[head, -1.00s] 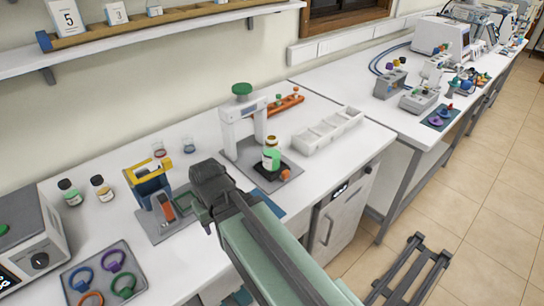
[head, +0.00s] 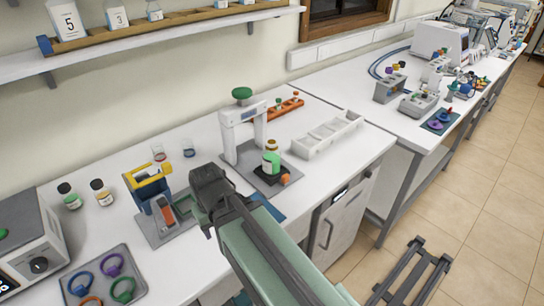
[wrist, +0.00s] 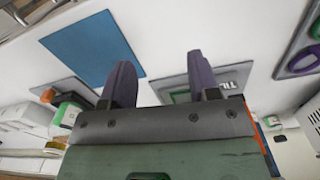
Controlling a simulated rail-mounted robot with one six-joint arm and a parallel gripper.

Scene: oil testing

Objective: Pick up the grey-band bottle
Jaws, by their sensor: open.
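I cannot make out a clear grey band on any bottle. Two small black-capped bottles stand upright on the left bench: one with a green band (head: 71,199) and an amber one with a pale label (head: 103,195). Another bottle with a green band (head: 271,160) stands on the black plate of a white stand. My gripper (wrist: 160,82) is open, with nothing between its two dark fingers in the wrist view. In the head view, my dark wrist hangs over the bench between the yellow-topped device and the white stand, hiding the fingers.
The yellow-and-blue device (head: 150,188) stands left of my wrist. The white stand (head: 240,135) is to the right, beside a white compartment tray (head: 328,134). A grey tray of coloured rings (head: 130,260) lies front left. A blue mat (wrist: 93,48) shows in the wrist view.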

